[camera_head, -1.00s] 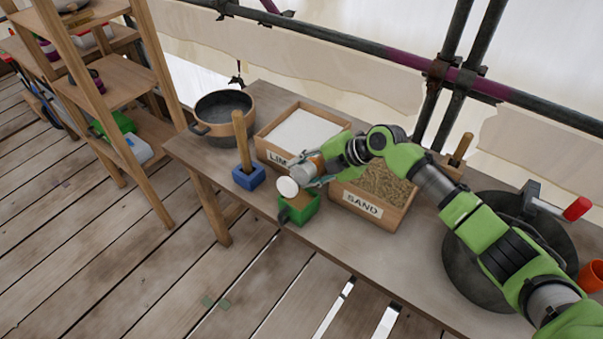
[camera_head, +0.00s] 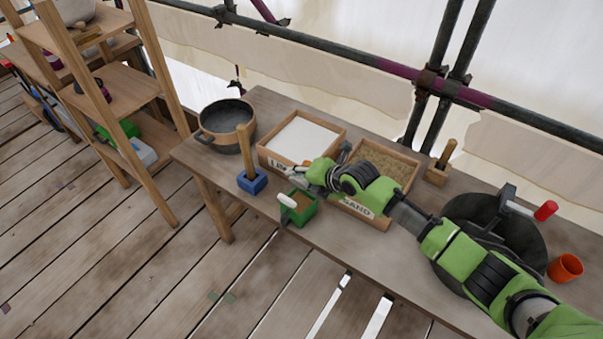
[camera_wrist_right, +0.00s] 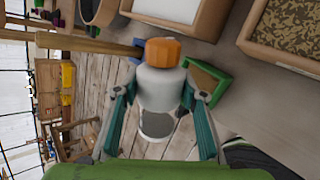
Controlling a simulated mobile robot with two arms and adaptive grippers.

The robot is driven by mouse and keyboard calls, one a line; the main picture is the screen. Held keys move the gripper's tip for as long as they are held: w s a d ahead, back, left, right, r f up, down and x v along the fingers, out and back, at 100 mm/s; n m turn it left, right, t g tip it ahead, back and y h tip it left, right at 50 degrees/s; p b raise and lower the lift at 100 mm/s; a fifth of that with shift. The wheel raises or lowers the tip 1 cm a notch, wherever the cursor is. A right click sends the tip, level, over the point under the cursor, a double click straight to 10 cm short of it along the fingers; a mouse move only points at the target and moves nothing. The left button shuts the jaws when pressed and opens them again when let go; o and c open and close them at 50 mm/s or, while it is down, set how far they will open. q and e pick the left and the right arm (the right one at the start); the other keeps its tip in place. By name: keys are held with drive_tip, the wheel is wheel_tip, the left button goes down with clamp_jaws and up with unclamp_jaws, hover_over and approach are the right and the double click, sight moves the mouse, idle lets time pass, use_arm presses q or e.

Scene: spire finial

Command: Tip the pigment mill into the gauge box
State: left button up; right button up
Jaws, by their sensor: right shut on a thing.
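My right gripper (camera_wrist_right: 160,110) is shut on the pigment mill (camera_wrist_right: 160,88), a white cylinder with an orange end, held between its teal fingers in the right wrist view. The orange end points away from the wrist camera. In the head view a white part of the mill (camera_head: 287,201) shows at the left side of the green gauge box (camera_head: 303,215); the hand hides much of the rest. The gauge box is open-topped, with brown inside, on the bench. I cannot tell whether mill and box touch. My left gripper is not in view.
A blue block (camera_head: 252,182) with an upright wooden handle stands left of the gauge box. Behind are the lime box (camera_head: 327,124) and sand box (camera_head: 413,172). A round pan (camera_head: 226,124) stands back left. An orange cup (camera_head: 565,268) stands far right.

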sight(293, 184)
drive_tip(key=shift+s+a+r+t, duration=0.2)
drive_tip(key=shift+s+r+t, duration=0.05)
drive_tip(key=shift+r+t, duration=0.05)
drive_tip(key=shift+s+a+f+n+t+h, duration=0.1)
drive_tip(key=shift+s+a+n+t+h, duration=0.15)
drive_tip(key=shift+n+t, duration=0.3)
drive_tip(key=shift+s+b, duration=0.15)
drive_tip(key=shift+b, duration=0.25)
drive_tip(key=b, duration=0.1)
drive_tip(key=n+t+b, duration=0.1)
drive_tip(key=b, duration=0.1)
drive_tip(key=t+h+b, duration=0.1)
drive_tip(key=shift+s+a+r+n+t, duration=0.2)
drive_tip(key=shift+s+r+n+t, duration=0.05)
drive_tip(key=n+t+b, duration=0.1)
drive_tip(key=b, duration=0.4)
drive_tip(key=s+r+n+t+h+b, duration=0.1)
drive_tip(key=t+b, duration=0.1)
drive_tip(key=b, duration=0.4)
drive_tip(key=shift+a, duration=0.35)
drive_tip(key=shift+s+r+n+t+b, duration=0.15)
drive_tip(key=shift+r+n+t+b, duration=0.15)
drive_tip(key=shift+n+t, duration=0.1)
drive_tip(key=shift+s+a+r+n+t+b, duration=0.15)
drive_tip(key=shift+s+r+n+t+b, duration=0.05)
drive_tip(key=shift+r+n+t+b, duration=0.45)
drive_tip(key=shift+s+a+r+n+t+b, duration=0.1)
drive_tip(key=shift+r+n+t+b, duration=0.4)
drive_tip(key=shift+r+t, duration=0.1)
drive_tip(key=shift+r, duration=0.1)
